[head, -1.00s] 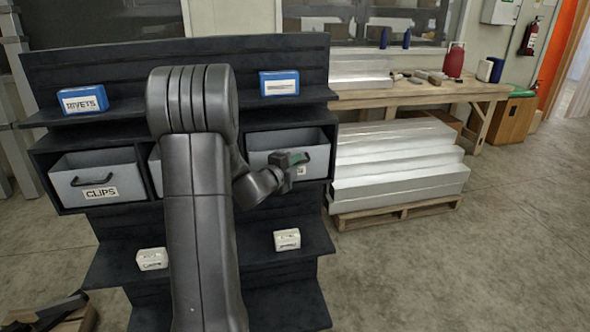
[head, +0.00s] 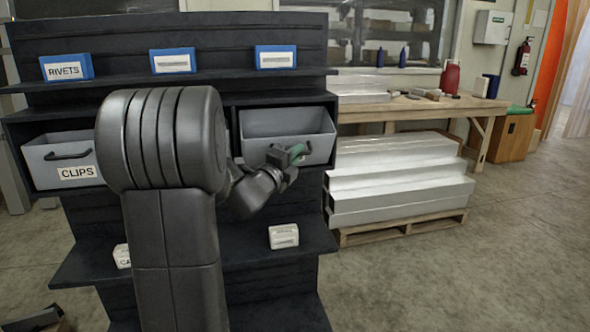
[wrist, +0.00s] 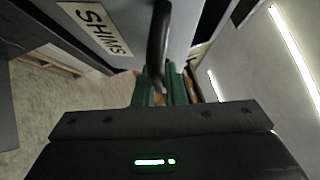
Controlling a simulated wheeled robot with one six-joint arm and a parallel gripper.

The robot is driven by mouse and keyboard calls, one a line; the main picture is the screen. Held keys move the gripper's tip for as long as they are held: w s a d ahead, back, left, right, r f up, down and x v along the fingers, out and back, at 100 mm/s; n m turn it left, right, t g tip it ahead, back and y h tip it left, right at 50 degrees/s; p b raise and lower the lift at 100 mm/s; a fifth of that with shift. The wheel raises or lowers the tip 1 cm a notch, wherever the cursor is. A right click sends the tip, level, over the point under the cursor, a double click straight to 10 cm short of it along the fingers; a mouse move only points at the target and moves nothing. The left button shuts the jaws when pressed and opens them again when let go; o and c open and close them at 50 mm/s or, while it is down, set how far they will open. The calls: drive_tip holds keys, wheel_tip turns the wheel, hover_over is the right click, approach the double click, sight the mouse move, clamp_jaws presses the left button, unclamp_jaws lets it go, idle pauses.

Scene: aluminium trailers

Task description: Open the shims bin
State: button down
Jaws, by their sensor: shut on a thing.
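The shims bin (head: 262,122) is a grey open-topped bin in the right cubby of the dark rack. Its front carries a SHIMS label, readable in the wrist view (wrist: 95,28). Its dark curved handle (wrist: 158,45) runs down between my gripper's green fingers (wrist: 161,90). My gripper (head: 297,152) is shut on this handle at the bin's front. The bin's inside shows from above and looks empty. My gripper hides part of the bin front and the label in the head view.
The clips bin (head: 60,160) sits in the left cubby; my arm hides the middle one. Blue boxes, one marked RIVETS (head: 66,67), stand on the upper shelf. A white box (head: 284,237) sits on the lower shelf. Stacked metal (head: 400,175) lies on a pallet at right, with open floor before it.

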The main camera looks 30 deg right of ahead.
drive_tip(key=f+b, duration=0.1)
drive_tip(key=b, duration=0.2)
drive_tip(key=s+f+m+h+b, duration=0.1)
drive_tip(key=b, duration=0.3)
drive_tip(key=s+f+m+b, duration=0.1)
drive_tip(key=f+b, duration=0.1)
drive_tip(key=b, duration=0.1)
drive_tip(key=shift+a, duration=0.25)
drive_tip(key=shift+s+f+b, duration=0.1)
drive_tip(key=shift+b, duration=0.2)
drive_tip(key=c, duration=1.5)
unclamp_jaws()
drive_tip(key=shift+a, duration=0.1)
drive_tip(key=p+v, duration=0.1)
drive_tip(key=v, duration=1.2)
drive_tip(key=shift+a+f+p, duration=0.2)
drive_tip(key=shift+f+p, duration=0.1)
drive_tip(key=shift+f, duration=0.1)
drive_tip(key=shift+s, duration=0.1)
